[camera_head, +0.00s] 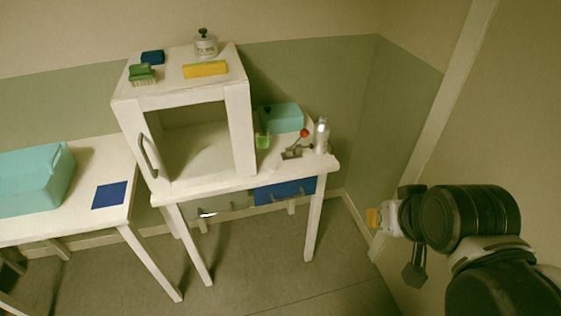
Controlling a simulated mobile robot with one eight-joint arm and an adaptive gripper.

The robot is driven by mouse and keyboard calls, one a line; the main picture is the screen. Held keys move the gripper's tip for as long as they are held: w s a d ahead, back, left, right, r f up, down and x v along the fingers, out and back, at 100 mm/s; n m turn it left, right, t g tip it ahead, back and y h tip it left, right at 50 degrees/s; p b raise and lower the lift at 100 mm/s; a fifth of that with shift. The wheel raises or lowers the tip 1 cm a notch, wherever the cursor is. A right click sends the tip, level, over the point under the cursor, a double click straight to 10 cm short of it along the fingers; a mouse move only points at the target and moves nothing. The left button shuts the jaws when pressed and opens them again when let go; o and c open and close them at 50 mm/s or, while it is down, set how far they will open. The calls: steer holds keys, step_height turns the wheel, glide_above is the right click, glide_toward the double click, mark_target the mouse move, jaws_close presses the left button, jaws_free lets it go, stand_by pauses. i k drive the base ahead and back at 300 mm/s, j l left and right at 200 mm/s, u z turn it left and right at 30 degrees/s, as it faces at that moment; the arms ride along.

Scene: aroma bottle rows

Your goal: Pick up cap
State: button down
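No cap shows clearly enough for me to name it with certainty. A white bottle (205,45) with a dark top (203,31) stands upright on the white cabinet. A small pale piece (272,168) lies near the front edge of the right table, too small to identify. A silver-white bottle (321,136) stands near that table's right end. My gripper (376,217) is at the right, well apart from the table and all these things. A yellow-orange patch shows at its tip; I cannot tell whether it is part of the gripper or something held, nor whether the fingers are open.
The white cabinet (243,130) looks open-fronted and bears a green brush (142,74), a yellow block (205,69) and a blue block (152,57). Right of it are a teal box (282,118), a green container (262,141) and a red-knobbed device (292,152). Floor before the tables is clear.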

mark_target(272, 167)
steer(key=i+l+u, duration=0.15)
steer(key=i+u, duration=0.25)
steer(key=i+l+u, duration=0.2)
steer(key=i+u, duration=0.15)
steer(key=i+l+u, duration=0.4)
steer(key=k+j, duration=0.05)
steer(key=k, duration=0.05)
